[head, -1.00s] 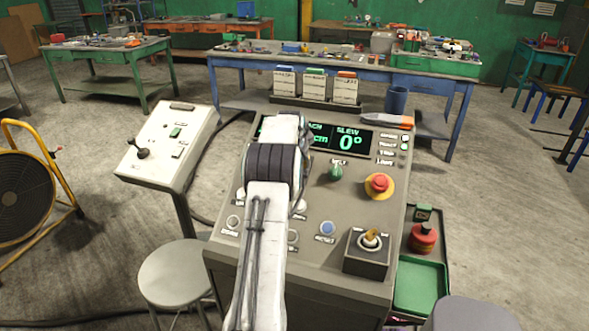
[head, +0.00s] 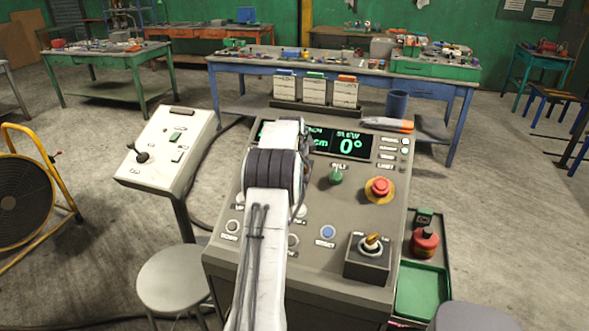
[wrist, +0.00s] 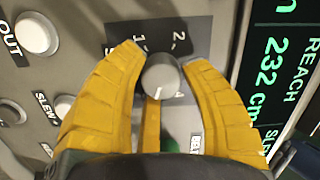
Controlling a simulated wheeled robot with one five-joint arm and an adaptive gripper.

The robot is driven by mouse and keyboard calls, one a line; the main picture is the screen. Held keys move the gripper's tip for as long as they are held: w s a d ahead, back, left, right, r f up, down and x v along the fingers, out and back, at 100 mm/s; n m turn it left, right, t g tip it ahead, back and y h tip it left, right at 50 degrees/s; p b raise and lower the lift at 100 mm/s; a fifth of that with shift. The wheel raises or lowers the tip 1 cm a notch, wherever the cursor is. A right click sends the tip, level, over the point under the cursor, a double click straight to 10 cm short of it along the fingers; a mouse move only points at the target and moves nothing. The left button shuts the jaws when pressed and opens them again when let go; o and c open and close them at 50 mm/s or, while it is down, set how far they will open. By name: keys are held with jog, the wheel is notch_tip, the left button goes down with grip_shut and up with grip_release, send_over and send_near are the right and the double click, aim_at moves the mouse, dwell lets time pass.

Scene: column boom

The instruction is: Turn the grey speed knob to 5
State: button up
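The grey speed knob (wrist: 162,76) shows in the wrist view, on a dark scale plate (wrist: 188,112) with the numbers 1 and 2 readable at its top. The knob's white pointer line faces the bottom of the picture, slightly left. A further yellow finger part shows below the knob. In the head view my arm covers the knob and the gripper.
The display (head: 345,143) reads slew 0°; in the wrist view (wrist: 285,75) it reads reach 232 cm.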

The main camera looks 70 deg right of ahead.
jog(key=o, duration=0.4)
jog(key=shift+r, duration=0.1)
jog(key=shift+c, duration=0.2)
jog(key=shift+r, duration=0.1)
jog(key=v, duration=1.1)
jog(key=shift+a+r, duration=0.25)
jog(key=shift+a, duration=0.05)
jog(key=shift+s, duration=0.1)
